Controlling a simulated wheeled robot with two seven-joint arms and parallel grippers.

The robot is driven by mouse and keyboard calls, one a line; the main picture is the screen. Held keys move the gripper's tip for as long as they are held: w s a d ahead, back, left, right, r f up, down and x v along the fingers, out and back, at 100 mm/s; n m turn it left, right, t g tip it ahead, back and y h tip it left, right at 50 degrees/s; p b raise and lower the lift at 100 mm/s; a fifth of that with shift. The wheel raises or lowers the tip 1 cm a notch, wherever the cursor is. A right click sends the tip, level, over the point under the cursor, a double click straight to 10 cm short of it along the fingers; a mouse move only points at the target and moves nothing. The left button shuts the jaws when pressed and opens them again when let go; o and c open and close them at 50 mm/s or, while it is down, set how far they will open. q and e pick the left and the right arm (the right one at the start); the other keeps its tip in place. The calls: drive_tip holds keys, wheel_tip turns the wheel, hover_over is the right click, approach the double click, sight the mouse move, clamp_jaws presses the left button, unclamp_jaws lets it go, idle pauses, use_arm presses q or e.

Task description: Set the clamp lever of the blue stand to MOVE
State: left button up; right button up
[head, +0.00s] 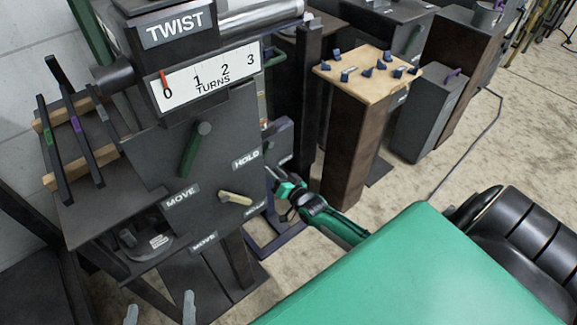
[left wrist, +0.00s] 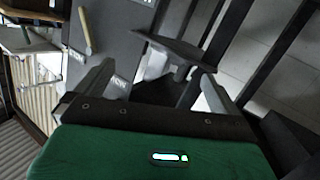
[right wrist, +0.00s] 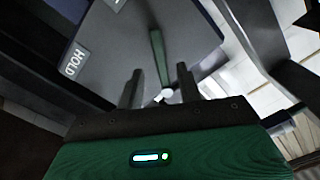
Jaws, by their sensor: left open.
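The blue stand shows behind the dark grey stand in the head view, as a dark blue panel (head: 283,137); much of it is hidden. My right gripper (head: 271,175) is beside that panel. The right wrist view shows a green lever (right wrist: 159,52) on a dark panel with a HOLD label (right wrist: 76,61). The lever's near end lies between the partly spread fingers of my right gripper (right wrist: 158,88), with gaps either side. I cannot tell for sure which stand this panel belongs to. My left gripper (head: 160,311) is open and empty, low in front of the grey stand.
The grey stand (head: 220,110) carries TWIST and TURNS signs, a green lever (head: 195,150) and a tan lever (head: 235,197), with HOLD and MOVE labels. A wooden-topped pedestal (head: 335,73) with small blue pieces stands to the right. My large green arm link covers the lower right.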

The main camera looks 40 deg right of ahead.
use_arm(q)
drive_tip(key=f+g, duration=0.1)
drive_tip(key=s+a+f+g+y+p, duration=0.1)
drive_tip(key=shift+s+a+f+g, duration=0.15)
drive_tip(key=shift+f+g, duration=0.05)
drive_tip(key=shift+g, duration=0.2)
use_arm(e)
drive_tip(key=s, duration=0.8)
drive_tip(key=shift+d, duration=0.35)
